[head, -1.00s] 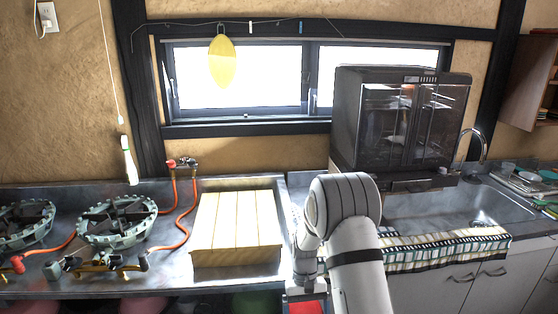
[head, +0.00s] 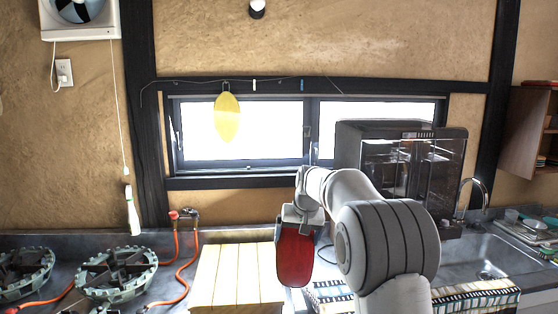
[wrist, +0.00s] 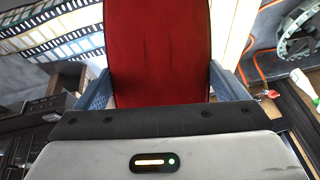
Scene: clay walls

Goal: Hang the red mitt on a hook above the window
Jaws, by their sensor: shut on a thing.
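My gripper (head: 301,219) is shut on the red mitt (head: 294,257), which hangs down from it in the head view, in front of the wall by the right edge of the wooden box. In the wrist view the mitt (wrist: 158,50) stands out between the two blue-grey fingers. The window (head: 250,131) is behind and above, left of my arm. A dark beam (head: 380,87) runs above it with a thin wire along it. A yellow oval thing (head: 227,118) hangs from a hook there, in front of the window's left pane. Small white and blue pieces sit further right on the beam.
A slatted wooden box (head: 237,277) stands on the counter under the window. Gas burners (head: 115,274) with orange hoses are at left. A dark glass-fronted cabinet (head: 400,160) stands right, beside the sink (head: 490,262). A pull cord (head: 119,100) hangs at left.

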